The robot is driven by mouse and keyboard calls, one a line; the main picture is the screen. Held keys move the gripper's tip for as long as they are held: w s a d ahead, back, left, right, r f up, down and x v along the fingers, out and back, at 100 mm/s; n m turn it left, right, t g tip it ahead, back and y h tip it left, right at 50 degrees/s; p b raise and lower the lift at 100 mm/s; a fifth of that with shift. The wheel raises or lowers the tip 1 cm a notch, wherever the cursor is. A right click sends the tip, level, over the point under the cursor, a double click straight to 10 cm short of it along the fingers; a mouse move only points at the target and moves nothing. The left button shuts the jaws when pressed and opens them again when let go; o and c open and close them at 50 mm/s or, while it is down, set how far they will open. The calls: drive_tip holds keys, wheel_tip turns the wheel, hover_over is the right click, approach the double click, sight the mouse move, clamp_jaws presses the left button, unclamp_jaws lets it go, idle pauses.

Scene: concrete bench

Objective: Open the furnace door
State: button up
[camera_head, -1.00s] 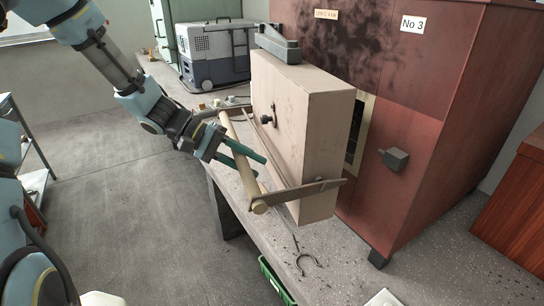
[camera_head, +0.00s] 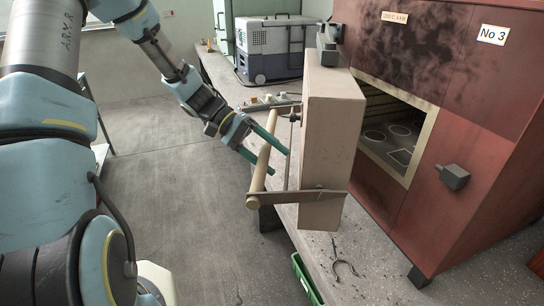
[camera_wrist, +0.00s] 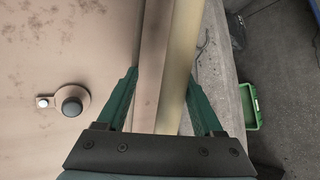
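The furnace (camera_head: 410,60) is a dark red cabinet marked "No 3" on the bench at the right. Its thick beige door (camera_head: 322,150) stands swung out, and the furnace mouth (camera_head: 395,140) shows a dark interior with round marks on its floor. A pale bar handle (camera_head: 257,185) on flat brackets stands off the door's outer face. My gripper (camera_head: 280,162) reaches to the handle from the left, its green fingers spread. In the wrist view, the handle (camera_wrist: 180,80) runs between the two fingers, which are apart; contact with it is unclear.
A grey latch block (camera_head: 453,177) sticks out of the furnace front, right of the mouth. A grey portable cooler (camera_head: 270,48) stands farther back on the bench. A green crate (camera_head: 305,280) is below the bench edge. The floor (camera_head: 190,190) left of the bench is clear.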

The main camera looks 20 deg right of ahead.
drive_tip(key=b+v, duration=0.3)
drive_tip(key=v, duration=0.7)
drive_tip(key=shift+w+a+r, duration=0.15)
drive_tip(key=shift+w+a, duration=0.1)
drive_tip(key=shift+a, duration=0.05)
